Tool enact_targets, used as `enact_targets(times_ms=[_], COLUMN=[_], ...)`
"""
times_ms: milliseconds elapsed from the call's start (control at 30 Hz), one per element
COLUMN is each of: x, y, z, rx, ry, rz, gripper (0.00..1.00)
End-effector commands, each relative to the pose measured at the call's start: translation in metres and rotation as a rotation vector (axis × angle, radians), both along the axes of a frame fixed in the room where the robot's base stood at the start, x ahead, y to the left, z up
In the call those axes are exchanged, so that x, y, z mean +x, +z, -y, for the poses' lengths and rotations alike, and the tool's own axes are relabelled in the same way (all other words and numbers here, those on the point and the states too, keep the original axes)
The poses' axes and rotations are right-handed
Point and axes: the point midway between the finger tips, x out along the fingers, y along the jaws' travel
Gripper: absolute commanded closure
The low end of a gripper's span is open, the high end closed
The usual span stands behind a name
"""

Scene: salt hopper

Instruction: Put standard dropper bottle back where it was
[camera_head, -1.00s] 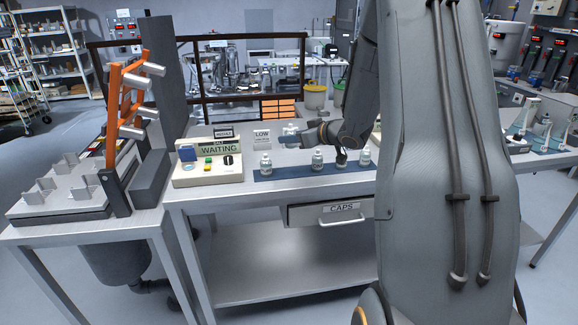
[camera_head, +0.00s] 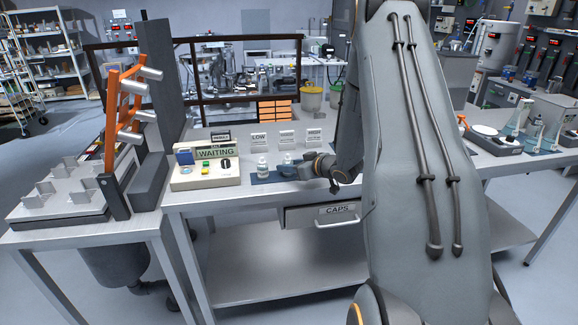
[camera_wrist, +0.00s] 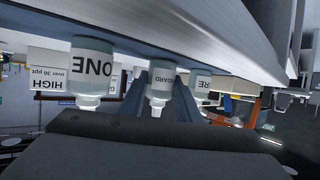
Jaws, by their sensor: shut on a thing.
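The standard dropper bottle (camera_head: 287,158) is a small clear bottle with a white label, at the tip of my gripper (camera_head: 289,170), low over or on the dark blue mat (camera_head: 262,179). My gripper is shut on it. In the wrist view, the picture is upside down, and the standard bottle (camera_wrist: 160,84) is in the middle with its label partly readable. A bottle whose label shows "ONE" (camera_wrist: 91,68) and one showing "RE" (camera_wrist: 200,88) flank it. Whether the standard bottle touches the mat I cannot tell.
Another bottle (camera_head: 262,165) stands at the mat's left end. The control box with its WAITING display (camera_head: 205,173) is left of it. Sign cards (camera_head: 259,140) stand behind. The CAPS drawer (camera_head: 322,213) is below. My arm hides the mat's right part.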

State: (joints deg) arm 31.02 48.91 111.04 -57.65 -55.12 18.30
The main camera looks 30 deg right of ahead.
Motion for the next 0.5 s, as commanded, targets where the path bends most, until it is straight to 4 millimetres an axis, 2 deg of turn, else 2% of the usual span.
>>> enact_targets(times_ms=[233, 267, 300, 367, 500], x=[0.0003, 0.0002, 0.0002, 0.0002, 0.0002], y=[-0.0035, -0.0028, -0.0026, -0.0025, -0.0024], z=[-0.0004, -0.0004, -0.0004, -0.0005, -0.0005], rx=[0.0, 0.0, 0.0, 0.0, 0.0], ry=[0.001, 0.0, 0.0, 0.001, 0.001], rz=[0.0, 0.0, 0.0, 0.0, 0.0], gripper=[0.92, 0.65, 0.58, 0.51, 0.51])
